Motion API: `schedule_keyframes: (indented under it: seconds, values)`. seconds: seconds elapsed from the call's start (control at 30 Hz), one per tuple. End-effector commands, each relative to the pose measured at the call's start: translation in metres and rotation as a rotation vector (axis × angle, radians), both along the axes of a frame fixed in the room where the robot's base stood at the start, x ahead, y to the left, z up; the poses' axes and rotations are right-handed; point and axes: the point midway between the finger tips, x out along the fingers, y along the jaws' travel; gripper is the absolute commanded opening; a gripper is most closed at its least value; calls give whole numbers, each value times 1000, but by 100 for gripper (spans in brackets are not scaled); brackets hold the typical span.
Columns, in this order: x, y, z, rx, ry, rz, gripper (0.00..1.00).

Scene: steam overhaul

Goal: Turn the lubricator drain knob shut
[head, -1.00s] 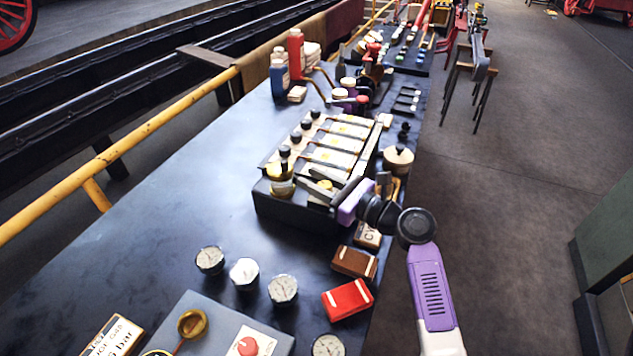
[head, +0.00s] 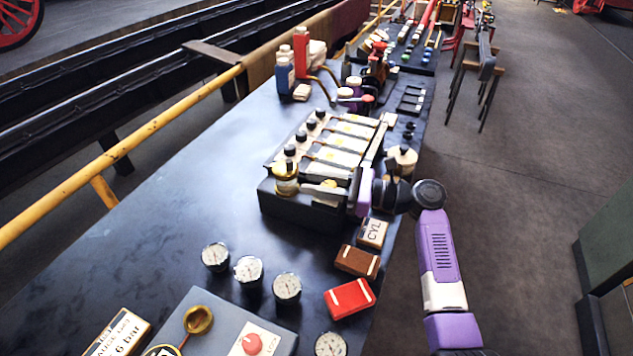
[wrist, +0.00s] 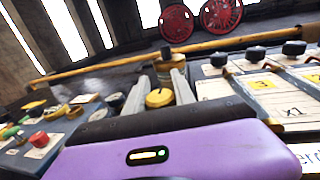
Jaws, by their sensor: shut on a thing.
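The lubricator (head: 300,215) is a dark box on the bench with pale numbered panels and a row of black knobs on top. The drain knob is a yellow round knob at its near end, between my fingers in the wrist view (wrist: 159,98); in the head view it shows as a small yellow spot (head: 329,184). My gripper (wrist: 160,90) reaches in from the right, low over the near end of the lubricator, shut on the knob with a finger on each side. A sight glass with a brass base and black cap (head: 286,178) stands just beyond the fingertips.
A CYL block (head: 373,233), a brown box (head: 357,261) and a red box (head: 349,298) sit near my wrist along the bench edge. Several gauges (head: 248,270) stand in front. The left part of the bench top (head: 170,220) is clear.

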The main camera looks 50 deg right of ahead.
Motion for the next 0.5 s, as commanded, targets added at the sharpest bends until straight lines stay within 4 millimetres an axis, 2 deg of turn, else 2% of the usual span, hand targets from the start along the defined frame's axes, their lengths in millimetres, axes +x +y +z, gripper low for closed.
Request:
schedule_keyframes:
  seconds: [0.2, 0.23, 0.3, 0.33, 0.5]
  values:
    - [-1, 1, -4, 0, 7, 1, 0]
    - [-1, 1, -4, 1, 8, 1, 34]
    - [-1, 1, -4, 1, 6, 1, 48]
    - [-1, 1, -4, 1, 6, 0, 52]
    - [0, 0, -2, 1, 5, 0, 52]
